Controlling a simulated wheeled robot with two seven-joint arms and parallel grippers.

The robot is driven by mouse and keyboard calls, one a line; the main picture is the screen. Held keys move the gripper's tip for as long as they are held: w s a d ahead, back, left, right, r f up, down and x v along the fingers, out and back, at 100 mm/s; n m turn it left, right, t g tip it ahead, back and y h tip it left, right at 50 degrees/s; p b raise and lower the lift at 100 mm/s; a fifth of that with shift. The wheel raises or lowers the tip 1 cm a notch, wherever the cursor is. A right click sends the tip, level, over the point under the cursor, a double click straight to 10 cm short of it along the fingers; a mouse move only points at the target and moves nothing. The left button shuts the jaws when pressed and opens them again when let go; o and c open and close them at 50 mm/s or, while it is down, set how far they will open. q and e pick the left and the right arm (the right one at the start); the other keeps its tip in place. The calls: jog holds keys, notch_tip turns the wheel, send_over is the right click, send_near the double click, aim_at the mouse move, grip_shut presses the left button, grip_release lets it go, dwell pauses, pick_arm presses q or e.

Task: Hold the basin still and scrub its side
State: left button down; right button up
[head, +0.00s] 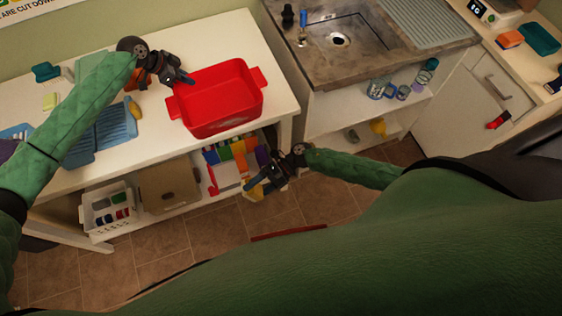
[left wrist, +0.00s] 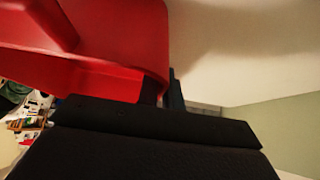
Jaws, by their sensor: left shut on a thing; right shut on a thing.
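The red basin (head: 222,112) stands on the white table near its right edge, with a handle at each end. A greyish patch shows low on its front side. My left gripper (head: 184,80) is shut on the basin's back-left rim; the left wrist view shows the red wall (left wrist: 130,50) at the fingers. My right gripper (head: 258,182) is low in front of the table, beside the lower shelf and apart from the basin. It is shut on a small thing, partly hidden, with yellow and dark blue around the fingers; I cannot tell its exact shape.
A blue dish rack (head: 105,132) stands on the table at left. The lower shelf holds a white basket (head: 108,210), a cardboard box (head: 168,186) and coloured items. A sink (head: 345,38) stands at the right, across a gap. The table in front of the basin is narrow.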

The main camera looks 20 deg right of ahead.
jog(key=w+a+r+m+t+y, duration=0.1)
jog(key=a+r+m+t, duration=0.55)
jog(key=r+t, duration=0.2)
jog(key=w+d+r+m+t+h, duration=0.2)
jog(key=d+r+m+t+h, duration=0.3)
jog(key=r+m+t+h, duration=0.2)
jog(key=shift+w+r+t, duration=0.25)
jog(key=shift+r+t, duration=1)
jog(key=shift+t, duration=1.1)
jog(key=w, duration=0.6)
jog(key=shift+w+a+r, duration=0.15)
jog(key=shift+w+r, duration=0.2)
jog(key=shift+w, duration=0.05)
